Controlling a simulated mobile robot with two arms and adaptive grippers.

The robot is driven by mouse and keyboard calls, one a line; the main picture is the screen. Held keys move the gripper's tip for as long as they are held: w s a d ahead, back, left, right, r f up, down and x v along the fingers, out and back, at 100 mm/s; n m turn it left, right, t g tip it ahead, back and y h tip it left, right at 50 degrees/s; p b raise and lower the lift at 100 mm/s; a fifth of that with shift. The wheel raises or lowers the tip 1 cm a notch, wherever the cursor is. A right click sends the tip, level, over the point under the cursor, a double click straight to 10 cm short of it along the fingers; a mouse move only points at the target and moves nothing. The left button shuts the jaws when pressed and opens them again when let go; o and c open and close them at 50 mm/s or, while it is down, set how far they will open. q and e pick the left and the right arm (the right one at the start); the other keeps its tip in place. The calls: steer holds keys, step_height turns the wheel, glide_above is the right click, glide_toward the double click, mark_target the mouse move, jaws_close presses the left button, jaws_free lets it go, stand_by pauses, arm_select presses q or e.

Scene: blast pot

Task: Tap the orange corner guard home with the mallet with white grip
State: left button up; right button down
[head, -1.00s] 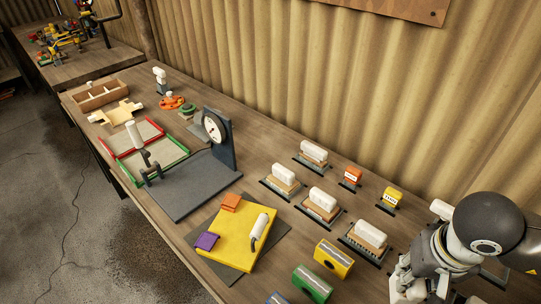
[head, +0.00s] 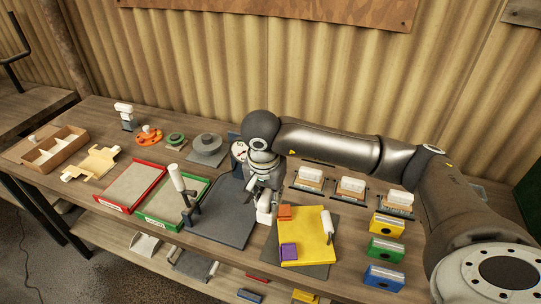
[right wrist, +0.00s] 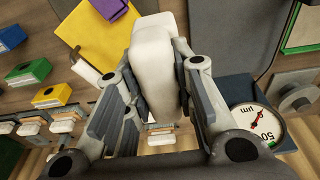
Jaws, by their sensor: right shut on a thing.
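The orange corner guard (head: 284,212) sits at the far left corner of the yellow plate (head: 316,246). A purple corner guard (head: 288,250) is at the near left corner; it also shows in the right wrist view (right wrist: 108,8). My right gripper (head: 264,203) is left of the orange guard, above the bench. It is shut on a white, blocky thing (right wrist: 157,75), which looks like the mallet; I cannot tell its grip from its head. It hangs low beside the plate; whether it touches anything is unclear. The orange guard cannot be seen in the wrist view. My left gripper is out of view.
A white-handled tool (head: 327,222) is on the plate's right side. A dark stand with a dial (head: 238,151) is close behind my gripper. A lever with a white grip (head: 178,178) stands to the left. Yellow, green and blue blocks (head: 386,249) line the right.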

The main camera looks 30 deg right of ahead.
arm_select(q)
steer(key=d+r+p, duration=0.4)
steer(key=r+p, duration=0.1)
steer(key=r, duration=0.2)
arm_select(e)
steer(key=w+d+r+m+g, duration=0.1)
steer(key=w+d+m, duration=0.3)
steer(key=d+m, duration=0.5)
arm_select(q)
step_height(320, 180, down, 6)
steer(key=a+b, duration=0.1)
steer(key=b, duration=0.5)
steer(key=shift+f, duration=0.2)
arm_select(e)
step_height(320, 180, down, 6)
steer(key=shift+w+a, duration=0.3)
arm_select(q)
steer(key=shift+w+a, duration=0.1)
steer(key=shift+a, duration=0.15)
